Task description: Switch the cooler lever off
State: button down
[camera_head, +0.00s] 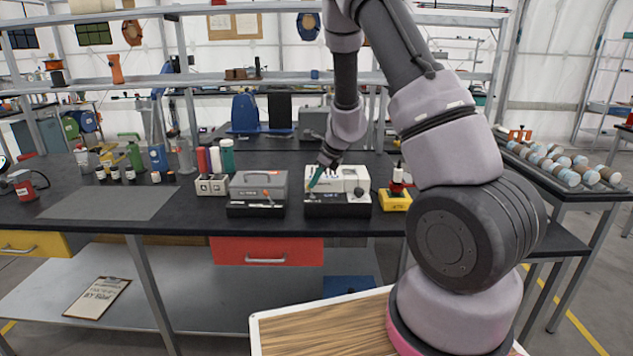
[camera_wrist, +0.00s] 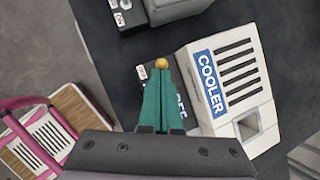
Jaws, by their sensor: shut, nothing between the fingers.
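The cooler is a white box (camera_head: 350,178) on a black base, on the dark workbench. In the wrist view the white box (camera_wrist: 226,75) shows its blue COOLER label and dark vent slots. The lever's orange-yellow knob (camera_wrist: 161,63) shows just beyond my fingertips. The rest of the lever is hidden behind the fingers. My gripper (camera_head: 314,181) has teal fingers and is at the cooler's left front. In the wrist view my gripper (camera_wrist: 160,80) is shut and empty, its tips at the knob; contact is unclear. A partly hidden label ending in FF (camera_wrist: 181,104) lies right of the fingers.
A grey box unit (camera_head: 258,184) with its own orange lever (camera_head: 266,196) stands left of the cooler. A yellow-based device (camera_head: 396,201) with a red part stands close on its right. Bottles (camera_head: 226,155) stand behind left. A grey mat (camera_head: 110,203) lies clear farther left.

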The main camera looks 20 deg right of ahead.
jog(key=shift+r, duration=0.15)
jog(key=shift+r, duration=0.65)
jog(key=shift+d, duration=0.15)
